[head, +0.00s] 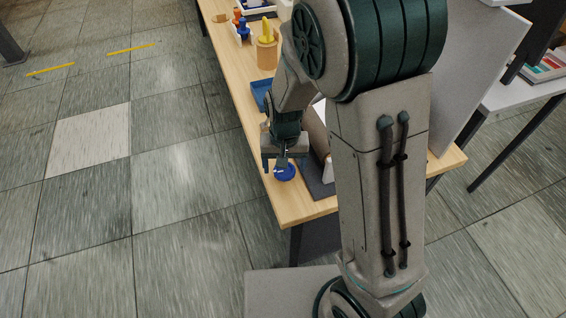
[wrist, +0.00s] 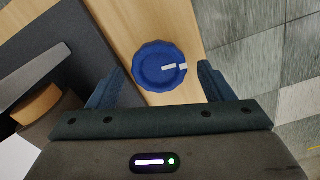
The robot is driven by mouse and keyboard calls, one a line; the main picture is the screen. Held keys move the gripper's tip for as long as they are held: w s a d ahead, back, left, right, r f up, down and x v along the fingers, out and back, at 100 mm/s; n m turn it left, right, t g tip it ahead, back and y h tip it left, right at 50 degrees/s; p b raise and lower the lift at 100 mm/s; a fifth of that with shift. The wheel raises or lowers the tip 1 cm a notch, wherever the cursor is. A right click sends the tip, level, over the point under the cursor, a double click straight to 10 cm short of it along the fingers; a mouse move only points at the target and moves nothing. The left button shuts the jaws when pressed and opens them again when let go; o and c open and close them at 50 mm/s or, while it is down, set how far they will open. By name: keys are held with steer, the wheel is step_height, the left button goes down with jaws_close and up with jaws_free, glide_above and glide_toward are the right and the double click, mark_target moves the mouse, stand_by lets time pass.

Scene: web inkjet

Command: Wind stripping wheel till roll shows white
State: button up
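The stripping wheel (wrist: 159,66) is a blue scalloped knob with a white mark at its right side. In the head view the blue wheel (head: 285,172) sits near the front left edge of the wooden table. My gripper (wrist: 160,88) is open, with one finger on each side of the wheel in the wrist view; I cannot tell whether either finger touches it. In the head view my gripper (head: 280,166) is over the wheel and hides part of it. A tan roll-like part (wrist: 38,104) shows at the left of the wrist view. My arm hides most of the machine, and no white roll surface is clear.
The wooden table (head: 300,208) has its left edge close to the wheel, with tiled floor (head: 180,200) beyond. A blue tray (head: 261,94), a tan container with yellow tools (head: 266,55) and small red and blue items (head: 241,24) stand farther back. A grey panel (head: 480,80) stands at right.

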steer(key=shift+r, duration=0.15)
step_height(320, 180, up, 14)
steer(key=shift+f, duration=0.2)
stand_by(0.5)
steer(key=s+d+r+t, duration=0.3)
steer(key=s+d, duration=0.8)
steer(key=s, duration=0.1)
steer(key=shift+s+d+r, duration=0.25)
steer(key=shift+s+r, duration=0.05)
steer(key=shift+s, duration=0.1)
stand_by(2.1)
